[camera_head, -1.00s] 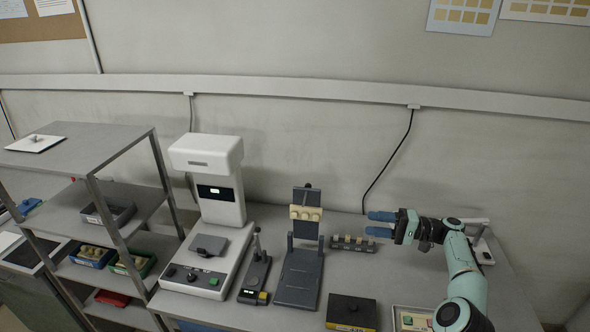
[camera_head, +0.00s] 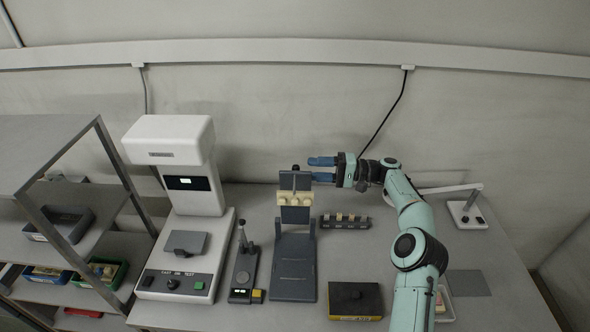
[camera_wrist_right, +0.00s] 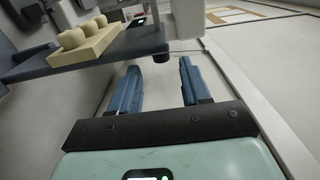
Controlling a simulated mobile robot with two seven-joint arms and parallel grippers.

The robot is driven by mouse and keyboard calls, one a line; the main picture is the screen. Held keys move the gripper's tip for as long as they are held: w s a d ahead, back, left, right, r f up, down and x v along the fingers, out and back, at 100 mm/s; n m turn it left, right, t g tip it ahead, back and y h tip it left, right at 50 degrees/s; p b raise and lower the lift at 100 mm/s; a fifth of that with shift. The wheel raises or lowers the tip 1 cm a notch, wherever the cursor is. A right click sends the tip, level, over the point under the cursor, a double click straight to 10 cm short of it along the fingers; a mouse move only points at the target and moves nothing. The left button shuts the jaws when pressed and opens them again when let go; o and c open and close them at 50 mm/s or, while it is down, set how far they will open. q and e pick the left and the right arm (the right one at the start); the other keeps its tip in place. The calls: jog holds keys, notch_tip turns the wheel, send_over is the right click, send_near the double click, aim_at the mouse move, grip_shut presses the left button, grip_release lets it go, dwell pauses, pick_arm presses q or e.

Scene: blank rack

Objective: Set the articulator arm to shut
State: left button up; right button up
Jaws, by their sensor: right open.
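The articulator has a dark grey base plate (camera_head: 293,275) lying on the bench. Its upper arm (camera_head: 295,182) stands raised, roughly upright, with a cream dental cast (camera_head: 294,199) on its front. A small dark knob (camera_head: 296,168) is at the arm's top. My right gripper (camera_head: 322,169) is open and empty, just right of the arm's top, with its blue fingers pointing left. In the right wrist view, the open fingers (camera_wrist_right: 160,80) face the arm's edge, and the cast (camera_wrist_right: 86,42) is at upper left. A dark knob (camera_wrist_right: 193,58) shows near the right-hand fingertip. My left gripper is not in view.
A white machine (camera_head: 180,225) and a small dark stand (camera_head: 244,272) are left of the articulator. A low rack of small blocks (camera_head: 345,222) and a black-and-yellow box (camera_head: 355,300) are to its right. A metal shelf (camera_head: 90,180) stands at far left.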

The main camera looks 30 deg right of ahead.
aim_at(296, 168)
jog(key=x, duration=0.6)
jog(key=shift+w+a, duration=0.1)
jog(key=shift+c, duration=0.3)
grip_shut()
